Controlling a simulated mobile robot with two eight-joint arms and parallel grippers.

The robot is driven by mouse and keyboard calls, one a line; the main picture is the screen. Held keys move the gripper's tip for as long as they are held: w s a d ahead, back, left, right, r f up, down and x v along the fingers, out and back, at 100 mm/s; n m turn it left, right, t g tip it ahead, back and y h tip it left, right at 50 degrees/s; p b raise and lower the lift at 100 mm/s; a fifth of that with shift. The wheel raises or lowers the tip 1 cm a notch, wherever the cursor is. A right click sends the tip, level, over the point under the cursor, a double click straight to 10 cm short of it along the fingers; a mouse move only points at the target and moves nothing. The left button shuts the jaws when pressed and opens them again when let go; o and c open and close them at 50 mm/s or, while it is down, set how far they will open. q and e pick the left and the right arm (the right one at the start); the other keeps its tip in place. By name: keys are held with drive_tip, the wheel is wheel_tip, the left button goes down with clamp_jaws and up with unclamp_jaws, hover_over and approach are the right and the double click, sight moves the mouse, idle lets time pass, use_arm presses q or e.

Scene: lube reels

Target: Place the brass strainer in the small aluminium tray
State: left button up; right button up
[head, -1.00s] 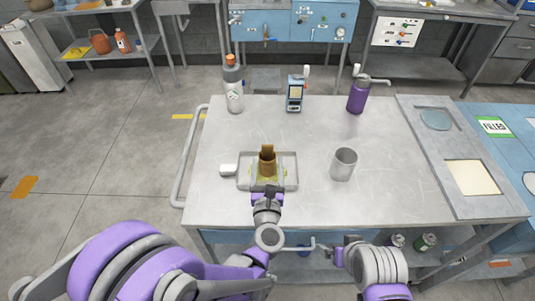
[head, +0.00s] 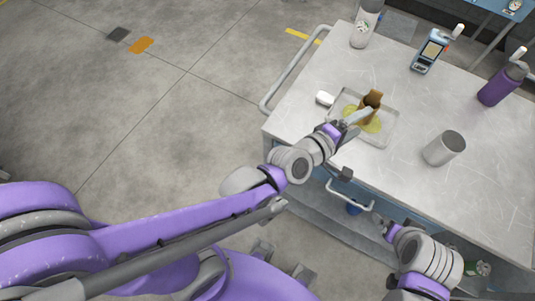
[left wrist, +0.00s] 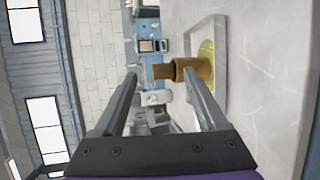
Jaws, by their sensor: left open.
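The brass strainer (head: 370,104), a brown-gold cup with an upright tab, stands in the small aluminium tray (head: 398,117), on yellow-green liquid. In the left wrist view the strainer (left wrist: 193,69) is beyond the fingertips, near the right finger, with its tab pointing left across the gap. The tray (left wrist: 222,40) shows there too. My left gripper (head: 356,121) is open at the tray's near side, close to the strainer; whether a finger touches it I cannot tell. My right gripper (head: 386,229) is low in front of the bench, its jaws unclear.
A white bottle (head: 365,25), a blue handheld device (head: 429,50) and a purple bottle (head: 502,84) stand behind. A rail (head: 285,75) runs along the bench's left edge.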

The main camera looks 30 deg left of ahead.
use_arm(q)
drive_tip(key=s+a+f+m+g+y, duration=0.3)
drive_tip(key=s+a+f+m+g, duration=0.1)
drive_tip(key=s+a+m, duration=0.3)
drive_tip(key=s+a+f+m+g+y, duration=0.3)
drive_tip(key=s+a+f+m+g, duration=0.1)
drive_tip(key=s+a+m, duration=0.3)
drive_tip(key=shift+s+a+f+m+g, duration=0.35)
drive_tip(key=shift+s+a, duration=0.35)
drive_tip(key=shift+a, duration=0.5)
